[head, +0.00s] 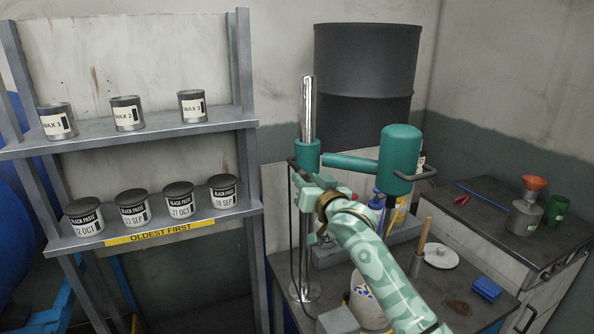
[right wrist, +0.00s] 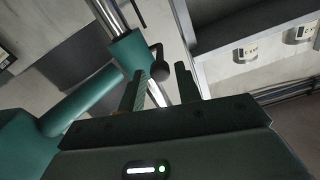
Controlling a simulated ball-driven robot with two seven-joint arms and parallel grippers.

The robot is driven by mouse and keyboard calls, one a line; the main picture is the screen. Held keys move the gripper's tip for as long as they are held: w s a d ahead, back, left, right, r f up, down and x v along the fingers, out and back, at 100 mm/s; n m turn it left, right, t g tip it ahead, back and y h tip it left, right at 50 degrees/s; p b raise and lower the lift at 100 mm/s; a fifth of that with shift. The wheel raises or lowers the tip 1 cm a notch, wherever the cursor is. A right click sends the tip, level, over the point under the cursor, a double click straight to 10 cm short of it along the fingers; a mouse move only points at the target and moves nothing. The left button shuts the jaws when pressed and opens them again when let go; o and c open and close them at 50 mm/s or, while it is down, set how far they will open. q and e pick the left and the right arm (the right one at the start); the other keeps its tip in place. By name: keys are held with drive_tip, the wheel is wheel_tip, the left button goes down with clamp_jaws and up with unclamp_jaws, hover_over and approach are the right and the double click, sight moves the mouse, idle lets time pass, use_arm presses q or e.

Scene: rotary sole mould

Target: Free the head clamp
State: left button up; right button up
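The mixer stands on the bench with a shiny upright column (head: 308,110). A teal clamp collar (head: 307,155) sits around the column and carries the arm with the teal mixer head (head: 400,160). In the right wrist view the collar (right wrist: 131,50) has a short dark lever with a rounded knob (right wrist: 159,70). My right gripper (head: 307,190) is just below the collar, beside the column. In the right wrist view its two fingers (right wrist: 160,80) are apart, with the knob showing between them and no clear contact. My left gripper is out of view.
A dark drum (head: 366,80) stands behind the mixer. A shelf rack (head: 180,128) with wax and black paste tins is at left. The bench (head: 465,285) holds a pale tub (head: 368,303), a wooden-handled tool (head: 420,245) and a blue block (head: 487,289).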

sight(297, 167)
drive_tip(key=x, duration=0.6)
drive_tip(key=shift+w+a+b, duration=0.1)
drive_tip(key=shift+w+b, duration=0.2)
drive_tip(key=shift+b, duration=0.1)
clamp_jaws()
